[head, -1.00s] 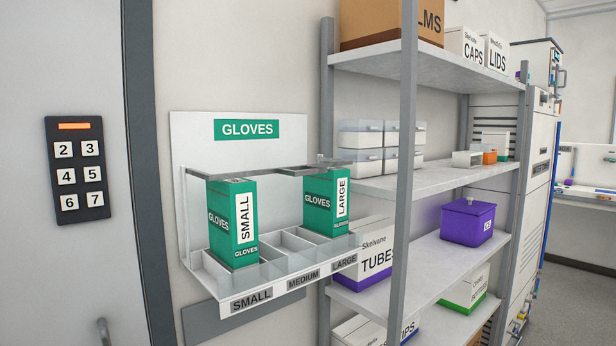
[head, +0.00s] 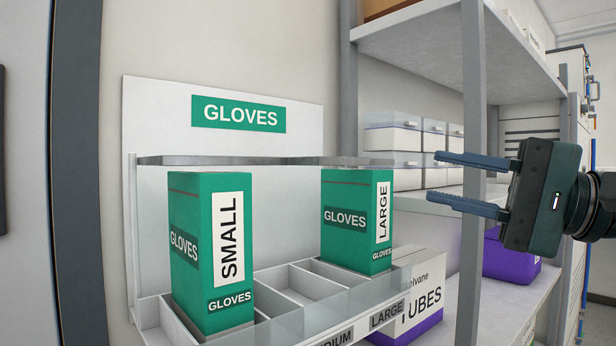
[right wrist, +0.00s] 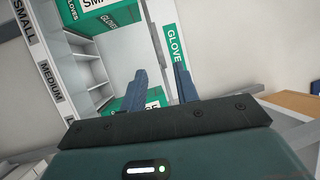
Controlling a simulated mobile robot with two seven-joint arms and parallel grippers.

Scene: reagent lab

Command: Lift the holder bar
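The holder bar (head: 235,160) is a thin grey bar lying level across the front of the glove rack (head: 136,230), around the tops of the glove boxes. A green SMALL box (head: 195,260) stands at the left and a green LARGE box (head: 345,235) at the right. My right gripper (head: 435,177) is open and empty, fingers pointing left, to the right of the bar's right end and apart from it in the picture. My left gripper is not in view.
A shelf unit with a grey post (head: 474,110) stands right of the rack. It holds clear-lidded bins (head: 392,135), a TUBES box (head: 425,275) and a purple box (head: 510,260). The middle rack compartment (head: 300,285) is empty.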

